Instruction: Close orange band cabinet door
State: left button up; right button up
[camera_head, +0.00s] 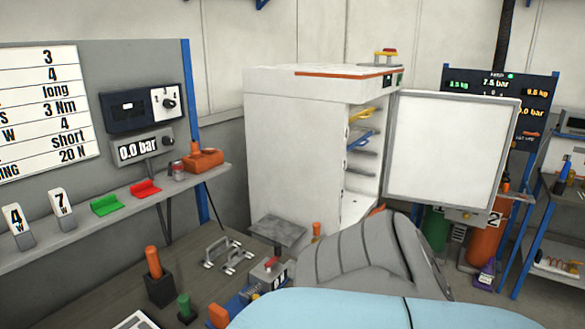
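A white cabinet (295,145) with an orange band (330,75) along its top edge stands at the back in the middle of the head view. Its door (450,150) is wide open and swung out to the right, its flat pale face with a grey rim toward me. The cabinet's open side shows shelves (362,152) holding yellow and blue items. The lower part of the opening is hidden behind a grey ribbed shape. Neither of my grippers is in view.
A workbench (110,310) with an orange-handled tool (153,262) and metal handles (228,252) fills the lower left. A wall shelf (70,237) runs above it. Orange (485,240) and green (436,228) cylinders stand below the door. A blue-framed rack (555,250) is at right.

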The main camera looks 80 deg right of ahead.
aim_at(447, 150)
jog(key=z, duration=2.7)
jog(key=i+l+z, duration=0.1)
jog(key=z, duration=0.45)
jog(key=i+l+z, duration=0.25)
jog(key=i+z, duration=0.15)
jog(key=i, duration=0.25)
jog(key=i+z, duration=0.45)
jog(key=i, duration=0.25)
